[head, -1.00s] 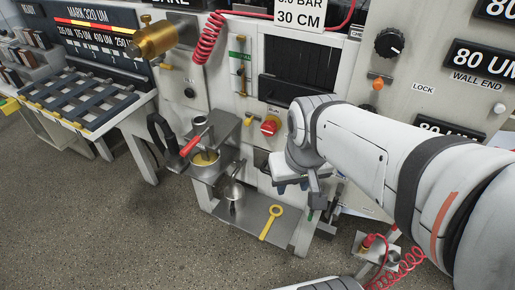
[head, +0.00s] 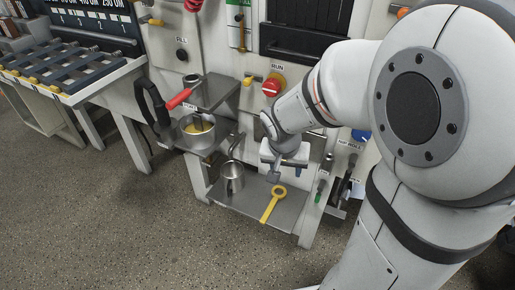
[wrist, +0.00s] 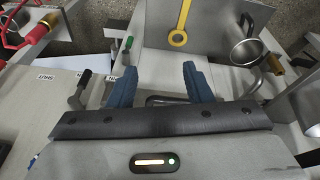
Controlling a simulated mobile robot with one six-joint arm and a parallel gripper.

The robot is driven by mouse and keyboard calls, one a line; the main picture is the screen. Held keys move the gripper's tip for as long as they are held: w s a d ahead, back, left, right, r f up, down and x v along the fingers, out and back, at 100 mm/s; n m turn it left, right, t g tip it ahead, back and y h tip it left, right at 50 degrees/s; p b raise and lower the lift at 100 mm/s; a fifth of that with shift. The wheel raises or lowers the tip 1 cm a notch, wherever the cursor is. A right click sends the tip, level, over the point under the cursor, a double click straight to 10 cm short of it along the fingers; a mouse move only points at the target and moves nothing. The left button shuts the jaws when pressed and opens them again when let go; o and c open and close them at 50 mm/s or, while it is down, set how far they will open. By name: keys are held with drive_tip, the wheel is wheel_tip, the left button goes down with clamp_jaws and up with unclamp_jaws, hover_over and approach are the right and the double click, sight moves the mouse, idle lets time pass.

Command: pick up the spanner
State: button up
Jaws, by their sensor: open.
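The yellow spanner (head: 273,203) lies flat on a low grey metal shelf (head: 245,205), its ring end toward the machine. In the wrist view the spanner (wrist: 180,30) shows ahead of the fingers, near the top of the picture, with its ring nearest me. My gripper (head: 283,174) is above the back of the shelf, near the ring end and apart from it. In the wrist view my gripper (wrist: 160,84) has its two blue fingers spread with nothing between them.
A metal cup (head: 232,177) stands on the shelf left of the spanner. Above it are a pot (head: 197,130) with yellow contents and a red-handled lever (head: 179,99). The machine front carries a red RUN knob (head: 271,87). Open floor lies before the shelf.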

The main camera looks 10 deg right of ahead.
sight(272, 203)
drive_tip(key=w+f+m+b, duration=0.1)
drive_tip(key=w+f+b, duration=0.1)
drive_tip(key=f, duration=0.6)
drive_tip(key=w+a+f+m+b, duration=0.1)
drive_tip(key=w+f+b, duration=0.2)
drive_tip(key=f+b, duration=0.2)
drive_tip(key=w+a+f+b, duration=0.1)
drive_tip(key=w+f+b, duration=0.1)
drive_tip(key=f, duration=0.8)
drive_tip(key=shift+w+a+f+m+b, duration=0.1)
drive_tip(key=shift+w+f+m+b, duration=0.1)
drive_tip(key=shift+f+m+b, duration=0.35)
drive_tip(key=shift+n, duration=0.25)
drive_tip(key=shift+w+d+b+x, duration=0.15)
drive_tip(key=shift+b+x, duration=0.4)
drive_tip(key=shift+x, duration=0.65)
drive_tip(key=shift+w+d+b+x, duration=0.2)
drive_tip(key=shift+b+x, duration=0.3)
drive_tip(key=shift+x, duration=0.7)
drive_tip(key=shift+s+r, duration=0.1)
drive_tip(key=shift+r, duration=0.05)
drive_tip(key=shift+b, duration=0.3)
clamp_jaws()
